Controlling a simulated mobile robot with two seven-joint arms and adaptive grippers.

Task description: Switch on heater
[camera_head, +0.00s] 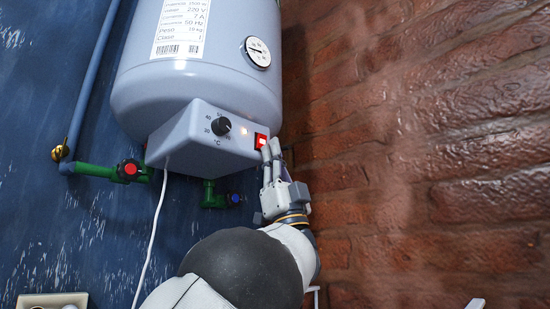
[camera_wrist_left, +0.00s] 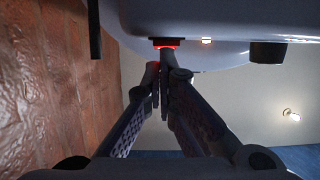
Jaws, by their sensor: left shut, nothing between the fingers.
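The heater (camera_head: 190,90) is a grey-blue tank on the blue wall, with a control box (camera_head: 190,146) at its bottom. The box carries a black dial (camera_head: 221,126), a pale glowing lamp (camera_head: 243,131) and a red switch (camera_head: 261,140) at its right end. My left gripper (camera_head: 271,153) is shut and empty, its fingertips at the switch, partly covering it. In the left wrist view the gripper (camera_wrist_left: 163,80) points at the switch (camera_wrist_left: 165,43), which glows red; the lamp (camera_wrist_left: 206,41) is lit too. I cannot tell whether the fingertips touch the switch. My right gripper is not in view.
A brick wall (camera_head: 430,150) stands close on the right. Green pipe fittings with a red valve (camera_head: 130,170) and a blue valve (camera_head: 234,198) are below the heater. A white cable (camera_head: 155,225) hangs from the box. A socket (camera_head: 52,300) is at lower left.

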